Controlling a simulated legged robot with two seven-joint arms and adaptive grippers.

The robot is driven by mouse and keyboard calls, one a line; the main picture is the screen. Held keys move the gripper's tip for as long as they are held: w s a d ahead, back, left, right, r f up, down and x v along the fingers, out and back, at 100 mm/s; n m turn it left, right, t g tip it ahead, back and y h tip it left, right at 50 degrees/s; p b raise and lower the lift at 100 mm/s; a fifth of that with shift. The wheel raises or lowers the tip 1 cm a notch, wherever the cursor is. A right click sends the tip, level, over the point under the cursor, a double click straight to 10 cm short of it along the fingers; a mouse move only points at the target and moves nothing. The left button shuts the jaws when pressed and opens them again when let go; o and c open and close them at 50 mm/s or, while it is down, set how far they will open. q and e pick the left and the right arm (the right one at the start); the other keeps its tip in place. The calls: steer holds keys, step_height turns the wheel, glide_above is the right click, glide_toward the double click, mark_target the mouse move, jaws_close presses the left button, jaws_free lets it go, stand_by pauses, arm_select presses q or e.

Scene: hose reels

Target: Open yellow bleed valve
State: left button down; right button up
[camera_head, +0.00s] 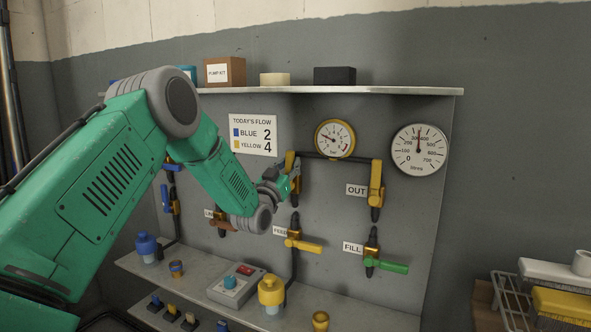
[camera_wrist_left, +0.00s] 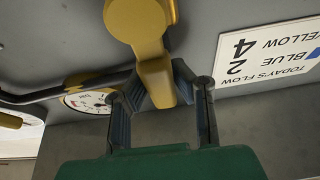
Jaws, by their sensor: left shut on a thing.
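My left gripper (camera_head: 289,182) is at the panel, left of the yellow-rimmed gauge (camera_head: 335,139). It is shut on a yellow valve handle (camera_head: 290,161), which stands roughly upright at the left end of a dark pipe. In the left wrist view the two dark fingers close around the lower part of the yellow handle (camera_wrist_left: 150,55). Any label of this valve is hidden by the gripper. Other yellow handles are on the OUT valve (camera_head: 376,183), upright, and the FEED valve (camera_head: 303,246), lying sideways. My right gripper is not in view.
A sign (camera_head: 253,135) reads blue 2, yellow 4. A green-handled FILL valve (camera_head: 386,265) sits lower right. A white gauge (camera_head: 419,150) is at the right. The lower shelf holds a control box (camera_head: 237,284) and a yellow bottle (camera_head: 271,291). An upper shelf (camera_head: 400,91) overhangs the panel.

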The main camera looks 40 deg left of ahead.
arm_select(q)
steer(key=shift+s+a+f+n, duration=0.15)
steer(key=shift+a+f+n, duration=0.1)
steer(key=shift+a+n, duration=0.15)
steer(key=c, duration=1.5)
jaws_free()
steer(key=shift+o, duration=0.7)
steer(key=shift+s+a, duration=0.1)
steer(key=v, duration=1.2)
